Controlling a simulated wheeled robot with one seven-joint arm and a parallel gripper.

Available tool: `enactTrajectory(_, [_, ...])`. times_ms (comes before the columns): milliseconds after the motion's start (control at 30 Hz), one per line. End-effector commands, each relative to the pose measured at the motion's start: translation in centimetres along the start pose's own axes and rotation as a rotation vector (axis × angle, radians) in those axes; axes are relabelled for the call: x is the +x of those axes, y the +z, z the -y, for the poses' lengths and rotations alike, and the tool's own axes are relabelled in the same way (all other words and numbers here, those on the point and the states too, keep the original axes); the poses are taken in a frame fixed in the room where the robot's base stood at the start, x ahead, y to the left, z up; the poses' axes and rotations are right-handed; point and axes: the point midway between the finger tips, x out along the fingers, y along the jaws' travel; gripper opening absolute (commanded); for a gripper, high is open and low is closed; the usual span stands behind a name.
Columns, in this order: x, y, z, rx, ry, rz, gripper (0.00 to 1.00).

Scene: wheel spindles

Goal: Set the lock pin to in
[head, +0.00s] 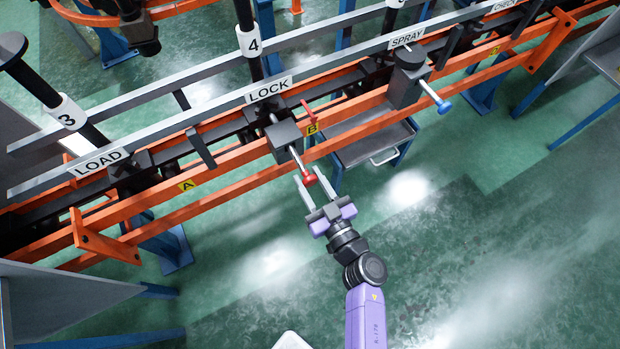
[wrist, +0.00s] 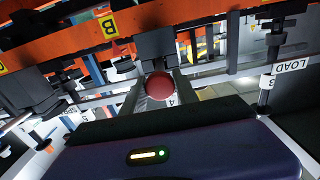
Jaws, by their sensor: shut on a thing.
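The lock pin is a silver rod (head: 295,158) with a red knob (head: 309,179). It sticks out of a dark block (head: 284,138) below the LOCK sign (head: 269,90) on the orange rail. A length of bare rod shows between block and knob. My gripper (head: 311,186) is shut on the red knob, with a finger on each side. In the wrist view the round red knob (wrist: 157,85) sits between the fingers, in front of the dark block (wrist: 155,47). The knob hides the rod there.
To the right, below the SPRAY sign (head: 407,38), a similar dark block holds a rod with a blue knob (head: 444,107). A grey tray cart (head: 372,143) stands under the rail. A second red-tipped rod (head: 307,108) is behind the rail. The green floor (head: 480,220) in front is clear.

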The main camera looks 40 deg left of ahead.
Motion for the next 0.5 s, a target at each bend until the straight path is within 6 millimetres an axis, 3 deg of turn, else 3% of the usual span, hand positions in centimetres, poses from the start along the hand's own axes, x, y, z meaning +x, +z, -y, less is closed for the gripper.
enactTrajectory(500, [0.73,0.04,-0.02,0.001,0.000,-0.001,0.00])
